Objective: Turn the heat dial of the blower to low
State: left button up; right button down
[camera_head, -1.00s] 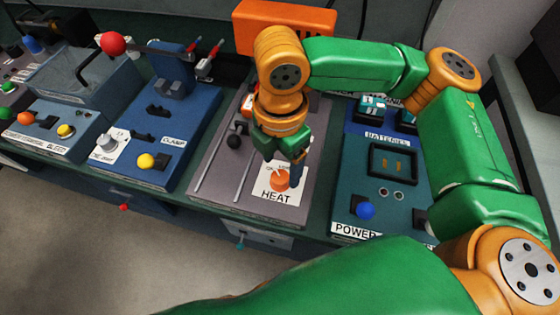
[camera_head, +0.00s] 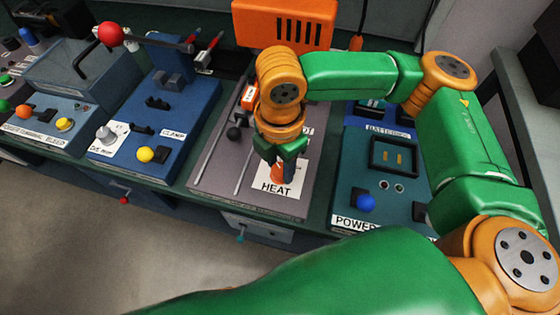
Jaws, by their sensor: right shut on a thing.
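The heat dial (camera_head: 280,174) is an orange knob on a white plate marked HEAT (camera_head: 277,190), at the front of the grey blower panel. My right gripper (camera_head: 280,168) points down over the dial and is shut on it. The gripper hides most of the knob, so its pointer setting cannot be read. The orange blower body (camera_head: 283,24) stands at the back of this panel. My left gripper is not in view.
Left of the blower is the blue clamp panel (camera_head: 190,115) with a yellow button (camera_head: 145,154). Right of it is the teal power panel (camera_head: 350,180) with a blue button (camera_head: 365,202). A black-knobbed lever (camera_head: 234,133) stands close left of my gripper.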

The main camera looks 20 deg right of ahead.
aim_at(281, 169)
jog(key=m+p, duration=0.2)
jog(key=p, duration=0.1)
jog(key=m+p, duration=0.2)
jog(key=p, duration=0.2)
jog(key=m+p, duration=0.2)
jog(key=p, duration=0.2)
jog(key=shift+r+m, duration=0.3)
jog(key=shift+m, duration=0.1)
jog(key=shift+f+m+p, duration=0.15)
jog(key=shift+m+p, duration=0.55)
jog(key=shift+p, duration=0.15)
jog(key=shift+f+p, duration=0.15)
jog(key=shift+p, duration=0.15)
jog(key=shift+m, duration=0.3)
jog(key=shift+c, duration=2.1)
grip_release()
jog(key=shift+d, duration=0.1)
notch_tip(281, 169, up, 7)
jog(key=shift+r, duration=0.1)
